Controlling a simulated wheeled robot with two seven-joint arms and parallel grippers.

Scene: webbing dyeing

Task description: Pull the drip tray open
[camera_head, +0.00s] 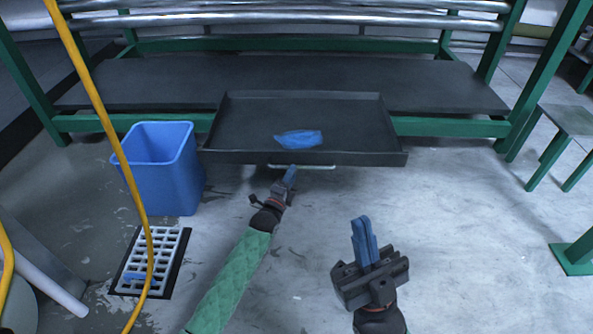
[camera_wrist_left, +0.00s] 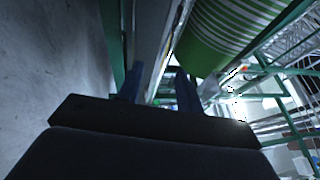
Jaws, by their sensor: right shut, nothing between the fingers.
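The drip tray (camera_head: 235,125) is a wide, shallow dark tray that juts out toward me from beneath the dark shelf in the head view. A thin pale handle (camera_head: 318,167) runs along its front edge. My left gripper (camera_head: 290,175) is at the left part of this handle, pointing at it. In the left wrist view its two blue fingers (camera_wrist_left: 158,88) stand apart, with a pale grey strip between and beyond them. I cannot tell whether they grip the handle. My right gripper (camera_head: 364,240) is shut and empty, in front of the tray and right of my left arm.
A blue cloth-like patch (camera_head: 298,139) lies in the tray. A blue bin (camera_head: 160,170) stands close to its left. A floor grate (camera_head: 150,262) and a yellow hose (camera_head: 118,150) are at left. A green-legged stool (camera_head: 570,120) is at right. Floor before the tray is largely clear.

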